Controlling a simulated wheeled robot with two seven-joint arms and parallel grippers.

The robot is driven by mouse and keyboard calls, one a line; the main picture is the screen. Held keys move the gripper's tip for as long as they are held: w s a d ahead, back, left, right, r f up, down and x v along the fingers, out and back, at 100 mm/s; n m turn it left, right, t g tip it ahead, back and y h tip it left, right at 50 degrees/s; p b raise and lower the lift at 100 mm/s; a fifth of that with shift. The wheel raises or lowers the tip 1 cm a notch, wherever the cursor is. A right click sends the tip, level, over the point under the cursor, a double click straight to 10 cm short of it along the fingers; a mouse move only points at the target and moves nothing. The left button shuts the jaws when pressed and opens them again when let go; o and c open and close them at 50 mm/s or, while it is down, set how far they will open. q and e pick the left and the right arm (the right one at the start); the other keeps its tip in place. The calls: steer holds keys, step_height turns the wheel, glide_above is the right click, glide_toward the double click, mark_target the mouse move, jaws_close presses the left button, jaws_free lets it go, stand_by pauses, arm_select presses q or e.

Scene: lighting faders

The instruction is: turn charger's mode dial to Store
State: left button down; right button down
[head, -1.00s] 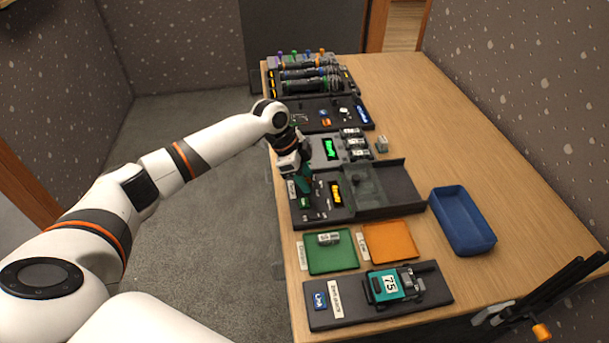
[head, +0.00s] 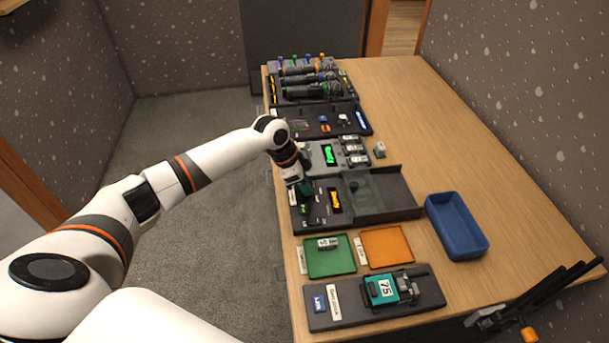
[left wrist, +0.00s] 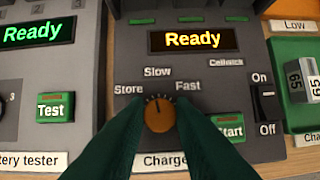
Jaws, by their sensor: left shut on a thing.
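The charger (head: 375,216) is a dark box on the table with a lit yellow "Ready" display, which also shows in the left wrist view (left wrist: 190,39). Its mode dial (left wrist: 158,115) is a round orange-brown knob. The labels are Store at the left, Slow at the top and Fast at the right. My left gripper (left wrist: 159,123) is shut on the dial, one dark green finger on each side. The dial's pointer is too small to read for certain. In the head view my left gripper (head: 304,190) hides the dial.
The charger's Start button (left wrist: 229,126) is partly behind the right finger; an On/Off switch (left wrist: 268,104) is farther right. The battery tester (left wrist: 43,80) adjoins at left. Green (head: 330,266) and orange (head: 386,255) trays and a blue bin (head: 457,226) stand nearer.

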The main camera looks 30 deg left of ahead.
arm_select(q)
steer(key=n+p, duration=0.2)
steer(key=p, duration=0.1)
steer(key=n+t+y+p, duration=0.1)
steer(key=n+p, duration=0.2)
steer(key=p, duration=0.1)
steer(key=n+y+p, duration=0.1)
steer(key=n+p, duration=0.1)
steer(key=p, duration=0.1)
steer(key=shift+s+d+r+n+t+p, duration=0.15)
steer(key=shift+d+r+n+t+p, duration=0.15)
steer(key=shift+t+p, duration=0.1)
steer(key=shift+f+n+y+p, duration=0.25)
steer(key=shift+n+y+p, duration=0.25)
steer(key=shift+n+p, duration=0.55)
steer(key=c, duration=1.2)
jaws_free()
steer(key=shift+c, duration=0.2)
steer(key=v, duration=1.2)
steer(key=shift+s, duration=0.15)
steer(key=shift+f, duration=0.15)
